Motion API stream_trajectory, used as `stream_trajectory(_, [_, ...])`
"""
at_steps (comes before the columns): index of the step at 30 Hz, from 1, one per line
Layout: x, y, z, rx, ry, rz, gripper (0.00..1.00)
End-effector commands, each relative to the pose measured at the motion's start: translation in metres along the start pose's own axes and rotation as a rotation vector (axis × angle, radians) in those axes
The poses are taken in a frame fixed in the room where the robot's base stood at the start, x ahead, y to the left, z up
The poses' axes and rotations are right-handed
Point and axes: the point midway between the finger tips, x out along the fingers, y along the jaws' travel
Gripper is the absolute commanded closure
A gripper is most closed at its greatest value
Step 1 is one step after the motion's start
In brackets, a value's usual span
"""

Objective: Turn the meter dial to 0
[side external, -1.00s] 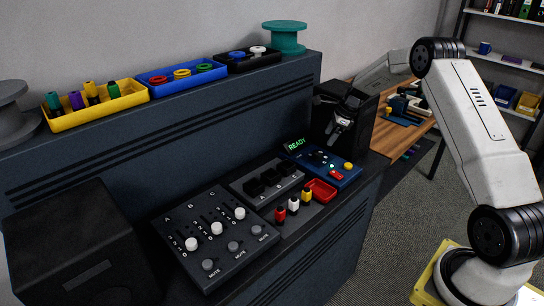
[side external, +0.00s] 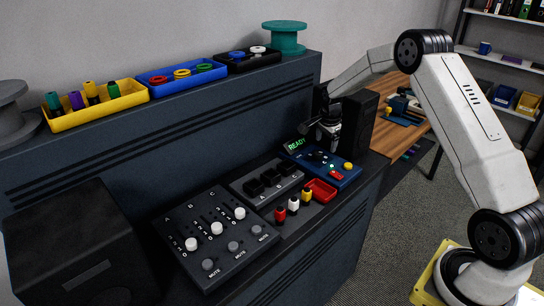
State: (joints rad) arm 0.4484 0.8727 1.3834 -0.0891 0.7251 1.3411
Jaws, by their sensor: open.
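The blue meter (side external: 343,178) sits at the right end of the console, with a green READY display (side external: 297,146). A dark dial (side external: 317,157) seems to be on its top face, but it is small and its pointer setting cannot be read. The meter also has a red button (side external: 337,175) and a yellow button (side external: 348,166). My gripper (side external: 323,147) points down over the back part of the meter, close to the dial. It is open. Its fingers are dark and small here, and I cannot tell whether they touch the dial.
A fader panel (side external: 216,265) with white knobs, a black socket block (side external: 262,197), colored plugs (side external: 293,205) and a red tray (side external: 321,190) lie left of the meter. A dark box (side external: 360,120) stands close behind my gripper. Parts bins line the upper ledge.

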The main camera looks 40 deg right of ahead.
Motion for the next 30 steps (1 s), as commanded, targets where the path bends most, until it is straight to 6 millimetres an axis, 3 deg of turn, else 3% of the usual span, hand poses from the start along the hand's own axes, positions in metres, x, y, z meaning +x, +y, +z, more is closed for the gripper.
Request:
stream_trajectory(6, [-0.006,-0.008,0.015,-0.317,0.151,-0.018,0.14])
stream_trajectory(12, [-0.011,-0.015,0.023,-0.481,0.224,-0.030,0.14])
stream_trajectory(23, [-0.010,-0.016,0.024,-0.513,0.238,-0.031,0.14])
stream_trajectory(30, [0.004,-0.017,0.020,-0.512,0.238,-0.030,0.14])
